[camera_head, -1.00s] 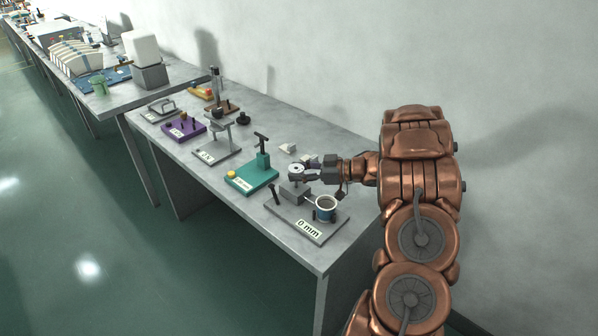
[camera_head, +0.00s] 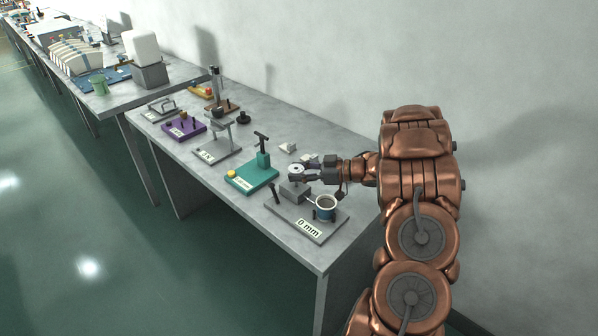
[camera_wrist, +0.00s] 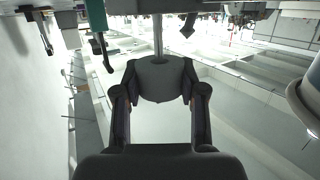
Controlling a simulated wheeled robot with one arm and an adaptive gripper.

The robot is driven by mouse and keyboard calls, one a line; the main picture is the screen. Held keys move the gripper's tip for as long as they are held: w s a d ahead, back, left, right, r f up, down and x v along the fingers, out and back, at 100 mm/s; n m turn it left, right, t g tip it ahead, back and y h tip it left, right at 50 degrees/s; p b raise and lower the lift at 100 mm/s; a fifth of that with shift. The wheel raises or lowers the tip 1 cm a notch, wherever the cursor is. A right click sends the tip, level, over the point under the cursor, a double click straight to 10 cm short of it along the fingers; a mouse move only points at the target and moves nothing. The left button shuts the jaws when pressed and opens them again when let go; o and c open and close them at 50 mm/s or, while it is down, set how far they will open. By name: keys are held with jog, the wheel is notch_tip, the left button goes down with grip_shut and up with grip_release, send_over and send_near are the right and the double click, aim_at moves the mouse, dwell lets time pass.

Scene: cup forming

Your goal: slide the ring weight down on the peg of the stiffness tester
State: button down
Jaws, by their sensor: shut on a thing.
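In the wrist view both fingers of my gripper (camera_wrist: 160,88) clasp the sides of the grey ring weight (camera_wrist: 160,80). A thin peg (camera_wrist: 158,36) lines up with the ring's middle in that view. How far the peg passes into the ring is hidden.
A teal tester (camera_head: 251,181) stands to the left of the plate. Beyond it are a grey-white stand (camera_head: 217,153) and a purple base (camera_head: 184,131). Small pale blocks (camera_head: 288,148) lie behind my gripper. The table's front edge is close to the plate.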

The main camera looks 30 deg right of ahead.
jog(key=shift+f+b, duration=0.4)
jog(key=shift+f, duration=0.8)
jog(key=c, duration=0.6)
grip_release()
jog(key=v, duration=1.2)
